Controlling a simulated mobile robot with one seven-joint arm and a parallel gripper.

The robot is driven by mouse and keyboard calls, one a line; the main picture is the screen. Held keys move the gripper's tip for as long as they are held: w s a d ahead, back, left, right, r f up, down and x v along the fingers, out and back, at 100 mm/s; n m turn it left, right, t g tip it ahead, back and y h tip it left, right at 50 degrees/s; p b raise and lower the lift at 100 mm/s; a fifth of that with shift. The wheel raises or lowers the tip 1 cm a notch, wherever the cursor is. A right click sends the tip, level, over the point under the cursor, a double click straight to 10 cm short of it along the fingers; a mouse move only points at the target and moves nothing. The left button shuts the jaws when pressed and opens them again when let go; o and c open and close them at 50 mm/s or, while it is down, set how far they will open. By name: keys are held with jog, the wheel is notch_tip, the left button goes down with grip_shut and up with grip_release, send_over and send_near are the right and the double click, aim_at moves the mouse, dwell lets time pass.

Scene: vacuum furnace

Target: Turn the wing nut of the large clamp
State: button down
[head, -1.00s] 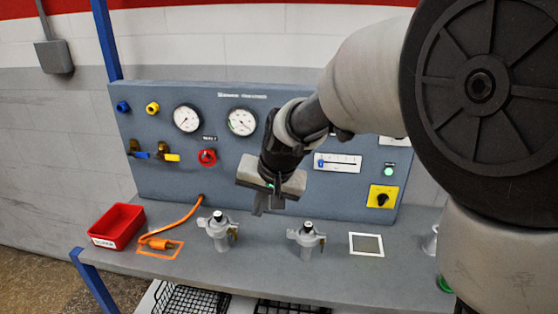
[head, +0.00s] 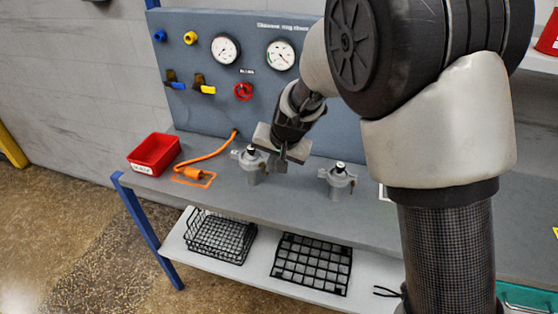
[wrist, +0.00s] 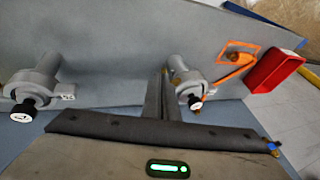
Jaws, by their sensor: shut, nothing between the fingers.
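Two grey clamped fittings with black-capped tops stand upright on the bench: a left one (head: 253,172) and a right one (head: 338,183). In the wrist view, the head view's left fitting (wrist: 186,72) is on the right and the other (wrist: 40,82) on the left, with a small label beside it. I cannot tell surely which clamp is the large one. A small brass part (wrist: 196,111) shows by the right-hand fitting there, perhaps its wing nut. My gripper (head: 278,168) is shut and empty, just right of the left fitting; its fingers (wrist: 164,75) appear close beside it. Contact is unclear.
A red bin (head: 153,155) and an orange hose (head: 208,158) lie left on the bench. The gauge panel (head: 210,95) rises behind. Bare bench lies between the two fittings.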

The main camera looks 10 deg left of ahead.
jog(key=shift+f, duration=0.1)
dwell(0.3)
jog(key=f+y+b, duration=0.1)
jog(key=f+b, duration=0.1)
jog(key=b, duration=0.7)
jog(key=shift+w+y, duration=0.1)
jog(key=shift+y, duration=0.3)
jog(key=y+b, duration=0.1)
jog(key=b, duration=0.3)
jog(key=shift+d+m, duration=0.1)
jog(key=shift+m, duration=0.2)
jog(key=shift+r+b, duration=0.15)
jog(key=shift+b, duration=1)
jog(key=shift+d+f+b, duration=0.1)
jog(key=shift+f+b, duration=0.15)
jog(key=shift+b, duration=0.2)
jog(key=shift+r, duration=0.15)
jog(key=shift+r+p, duration=0.6)
jog(key=shift+r, duration=0.05)
